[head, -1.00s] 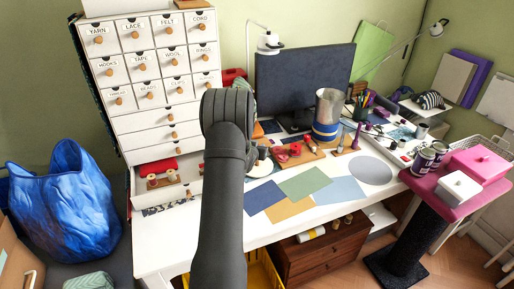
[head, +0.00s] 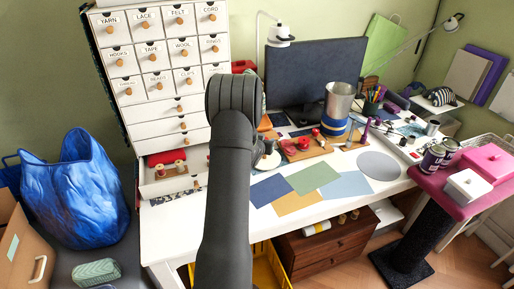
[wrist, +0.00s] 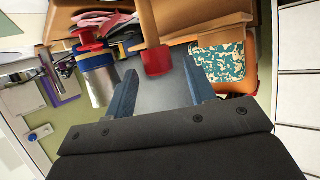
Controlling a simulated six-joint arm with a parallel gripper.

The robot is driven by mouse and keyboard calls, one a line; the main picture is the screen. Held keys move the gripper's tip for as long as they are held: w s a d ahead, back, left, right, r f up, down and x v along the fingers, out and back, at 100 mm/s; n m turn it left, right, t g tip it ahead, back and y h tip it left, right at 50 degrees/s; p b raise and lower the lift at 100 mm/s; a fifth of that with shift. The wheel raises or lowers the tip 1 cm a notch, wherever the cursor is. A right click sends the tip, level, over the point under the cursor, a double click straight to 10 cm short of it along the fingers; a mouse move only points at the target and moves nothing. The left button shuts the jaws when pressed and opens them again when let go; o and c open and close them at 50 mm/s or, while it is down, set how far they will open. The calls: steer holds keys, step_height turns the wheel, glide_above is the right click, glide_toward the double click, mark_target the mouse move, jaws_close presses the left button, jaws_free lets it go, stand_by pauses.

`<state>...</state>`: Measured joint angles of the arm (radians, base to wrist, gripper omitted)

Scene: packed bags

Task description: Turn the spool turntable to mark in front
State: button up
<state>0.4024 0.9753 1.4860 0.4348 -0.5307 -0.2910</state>
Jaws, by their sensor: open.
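My gripper (wrist: 160,66) is open in the wrist view, with its two blue fingers spread. A red block-like piece on a wooden post (wrist: 156,61) shows between or beyond the fingertips; I cannot tell whether it touches them. A pale round disc (head: 268,161), possibly the turntable, shows partly behind the arm on the desk. No mark on it can be made out.
A wooden board with red items (head: 305,146) lies right of the arm, with a metal cylinder with a blue band (head: 338,108) behind it. Coloured sheets (head: 315,176) lie flat at the desk front. A drawer cabinet (head: 160,75) stands left, a monitor (head: 312,75) behind.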

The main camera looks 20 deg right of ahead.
steer(key=v, duration=1.5)
steer(key=shift+r, duration=0.1)
steer(key=t+h, duration=0.3)
steer(key=t, duration=0.1)
glide_toward(266, 138)
steer(key=x, duration=0.7)
steer(key=f+x, duration=0.1)
steer(key=x, duration=0.3)
steer(key=shift+w, duration=0.2)
steer(key=shift+g, duration=0.3)
jaws_close()
